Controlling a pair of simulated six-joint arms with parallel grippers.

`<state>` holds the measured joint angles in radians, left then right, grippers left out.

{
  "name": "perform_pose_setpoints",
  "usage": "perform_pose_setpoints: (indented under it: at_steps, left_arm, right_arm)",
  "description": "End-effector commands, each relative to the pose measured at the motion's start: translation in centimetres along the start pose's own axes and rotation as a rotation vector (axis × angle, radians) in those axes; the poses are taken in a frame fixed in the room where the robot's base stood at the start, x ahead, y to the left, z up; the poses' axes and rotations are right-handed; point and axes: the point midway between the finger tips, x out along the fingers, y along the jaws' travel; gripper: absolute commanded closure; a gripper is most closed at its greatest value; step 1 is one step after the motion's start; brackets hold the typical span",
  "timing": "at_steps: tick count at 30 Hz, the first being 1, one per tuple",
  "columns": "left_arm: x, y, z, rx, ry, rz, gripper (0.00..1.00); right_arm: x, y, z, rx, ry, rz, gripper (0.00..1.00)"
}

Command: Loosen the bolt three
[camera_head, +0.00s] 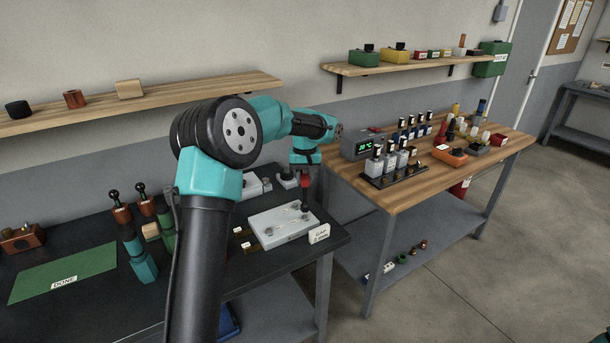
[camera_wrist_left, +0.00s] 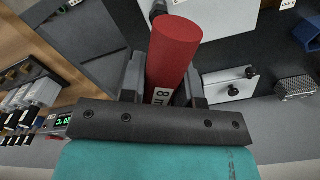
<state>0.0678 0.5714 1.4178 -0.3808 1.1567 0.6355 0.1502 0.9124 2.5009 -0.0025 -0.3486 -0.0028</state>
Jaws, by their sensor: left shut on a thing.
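My left gripper (camera_head: 304,171) points down over the right part of the light grey plate (camera_head: 272,222) on the dark bench. It is shut on a red-handled tool (camera_head: 305,181), whose dark shaft reaches down toward the plate's far right corner. In the left wrist view the red handle (camera_wrist_left: 178,45) sits between both fingers, with a white label reading "8 m", the rest hidden. Small round bolt heads (camera_head: 268,230) show on the plate. I cannot tell which is bolt three, nor whether the tool's tip touches a bolt.
A small white sign (camera_head: 319,234) stands at the plate's front right. A wooden bench (camera_head: 400,198) with a grey display box (camera_head: 361,145) and bottles is at the right.

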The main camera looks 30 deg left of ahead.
Motion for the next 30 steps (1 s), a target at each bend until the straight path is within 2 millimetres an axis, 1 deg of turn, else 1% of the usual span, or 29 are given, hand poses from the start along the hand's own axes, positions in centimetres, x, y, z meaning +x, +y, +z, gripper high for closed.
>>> perform_pose_setpoints:
  at_steps: [6,10,30]
  left_arm:
    - [-0.06,0.00,-0.01,0.012,0.001,0.000,1.00]
    - [-0.06,-0.01,0.00,0.106,0.001,0.000,1.00]
    - [-0.06,-0.13,-0.07,0.975,-0.001,-0.002,1.00]
  right_arm:
    - [0.00,0.00,0.00,0.000,0.000,0.000,0.57]
    - [0.00,0.00,0.00,0.000,0.000,0.000,0.57]
    - [0.00,0.00,0.00,0.000,0.000,0.000,0.57]
